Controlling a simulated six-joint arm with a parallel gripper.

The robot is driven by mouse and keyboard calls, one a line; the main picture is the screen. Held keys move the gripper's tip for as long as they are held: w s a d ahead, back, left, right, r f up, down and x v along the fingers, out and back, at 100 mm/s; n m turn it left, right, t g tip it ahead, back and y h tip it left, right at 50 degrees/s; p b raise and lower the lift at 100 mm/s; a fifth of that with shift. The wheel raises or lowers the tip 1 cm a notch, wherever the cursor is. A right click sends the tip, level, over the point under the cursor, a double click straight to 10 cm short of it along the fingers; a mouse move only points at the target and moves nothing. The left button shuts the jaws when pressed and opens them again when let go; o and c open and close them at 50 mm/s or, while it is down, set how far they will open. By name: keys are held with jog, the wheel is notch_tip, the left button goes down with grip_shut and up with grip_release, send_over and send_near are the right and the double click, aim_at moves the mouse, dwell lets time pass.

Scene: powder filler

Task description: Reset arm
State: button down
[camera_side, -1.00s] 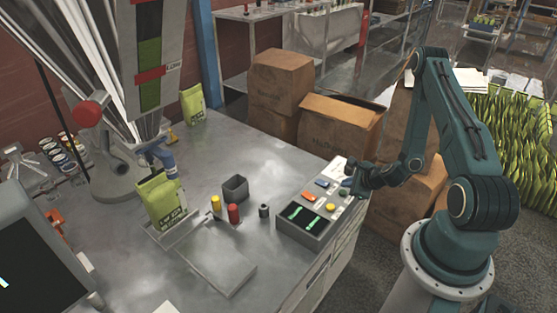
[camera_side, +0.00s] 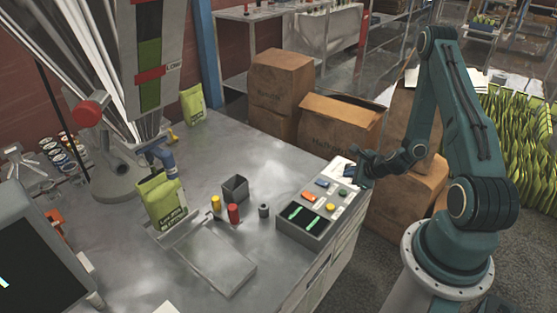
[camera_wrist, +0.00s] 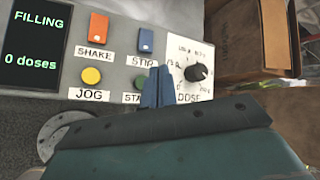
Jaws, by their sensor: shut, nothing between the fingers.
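My gripper (camera_side: 354,167) is over the right back end of the control panel (camera_side: 291,229) in the side view. In the wrist view my gripper's fingers (camera_wrist: 158,85) are together and empty. They stand in front of the panel between the STIR switch (camera_wrist: 146,39) and the black DOSE knob (camera_wrist: 196,72), partly hiding the green button (camera_wrist: 141,82) and its label. I cannot tell whether they touch the panel. The orange SHAKE switch (camera_wrist: 98,28) and yellow JOG button (camera_wrist: 92,75) show to the left. The display (camera_wrist: 36,45) reads FILLING, 0 doses.
A green pouch (camera_side: 160,201) stands under the filler. A grey bin (camera_side: 235,188), a yellow cylinder (camera_side: 216,203), a red cylinder (camera_side: 234,213) and a dark small cylinder (camera_side: 264,211) stand on the metal table (camera_side: 190,268). Cardboard boxes (camera_side: 340,125) stand behind the panel.

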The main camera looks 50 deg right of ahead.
dwell(0.3)
jog(key=w+a+r+n+g+y, duration=0.1)
jog(key=w+a+r+n+y, duration=0.15)
jog(key=a+r+n, duration=0.6)
jog(key=w+a+r+n+g+y, duration=0.1)
jog(key=w+a+r+n+y, duration=0.15)
jog(key=a+r+n, duration=0.6)
jog(key=s+a+r+n+h, duration=0.1)
jog(key=s+a+r+n, duration=0.3)
jog(key=s+r, duration=0.5)
jog(key=s+a+r+n+g+h, duration=0.1)
jog(key=s+a+r+n, duration=0.2)
jog(key=s+r+n, duration=0.6)
jog(key=shift+s+a+r+n, duration=0.3)
jog(key=shift+s+a+r, duration=0.05)
jog(key=shift+s+r, duration=0.3)
jog(key=shift+w, duration=0.1)
dwell(3.5)
